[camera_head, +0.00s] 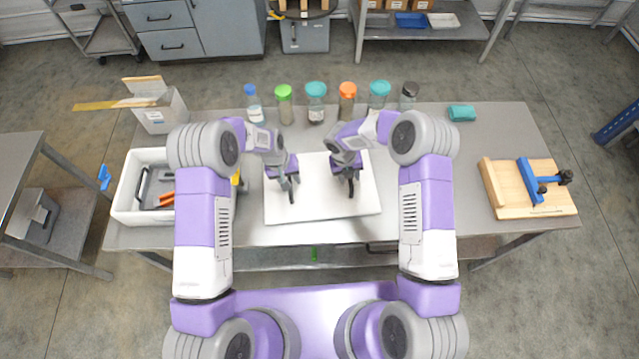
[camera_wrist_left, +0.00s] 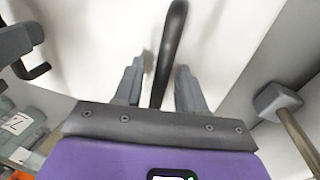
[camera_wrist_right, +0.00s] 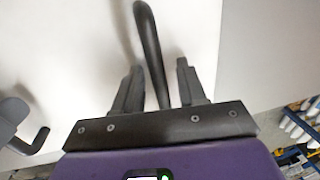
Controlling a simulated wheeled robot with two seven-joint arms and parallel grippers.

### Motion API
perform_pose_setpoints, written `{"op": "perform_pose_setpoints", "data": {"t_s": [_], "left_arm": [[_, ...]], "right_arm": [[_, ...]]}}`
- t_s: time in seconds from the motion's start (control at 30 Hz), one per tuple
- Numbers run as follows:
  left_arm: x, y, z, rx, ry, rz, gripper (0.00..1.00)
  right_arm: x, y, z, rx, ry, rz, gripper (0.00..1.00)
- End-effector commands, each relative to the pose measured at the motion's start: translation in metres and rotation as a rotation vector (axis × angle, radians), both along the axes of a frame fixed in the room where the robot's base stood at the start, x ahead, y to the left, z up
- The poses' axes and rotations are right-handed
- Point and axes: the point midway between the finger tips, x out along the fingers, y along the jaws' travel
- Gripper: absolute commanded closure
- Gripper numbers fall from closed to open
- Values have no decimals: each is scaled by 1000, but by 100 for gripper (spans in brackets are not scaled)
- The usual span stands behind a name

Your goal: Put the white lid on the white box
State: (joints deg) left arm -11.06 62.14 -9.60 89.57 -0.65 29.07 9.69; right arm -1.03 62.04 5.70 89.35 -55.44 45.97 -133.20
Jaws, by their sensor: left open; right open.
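The white lid (camera_head: 322,207) appears to lie flat on the table, in front of my two arms, with two dark handles. My left gripper (camera_head: 290,190) is open above its left part; in the left wrist view a dark handle (camera_wrist_left: 170,45) runs between the open fingers. My right gripper (camera_head: 350,184) is open over the right part; in the right wrist view the other handle (camera_wrist_right: 150,45) stands between the fingers. Neither gripper is shut on a handle. The white box (camera_head: 125,200) stands open at the left, holding dark and orange-handled items; my left arm may hide part of it.
Several jars with coloured caps (camera_head: 316,100) line the table's back edge. A small container (camera_head: 163,115) stands back left, a teal block (camera_head: 461,113) back right. A wooden board with a blue clamp (camera_head: 527,188) lies right. The table (camera_head: 450,215) is bare between lid and board.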

Motion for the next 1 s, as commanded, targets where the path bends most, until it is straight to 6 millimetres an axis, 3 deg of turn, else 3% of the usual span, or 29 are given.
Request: {"op": "perform_pose_setpoints", "data": {"t_s": [0.1, 0.37, 1.0], "left_arm": [[0, 0, 0, 0, 0, 0, 61], [0, 0, 0, 0, 0, 0, 100], [0, 0, 6, 0, -1, 0, 100]], "right_arm": [[0, 0, 0, 0, 0, 0, 61], [0, 0, 0, 0, 0, 0, 100], [0, 0, 6, 0, -1, 0, 100]]}}
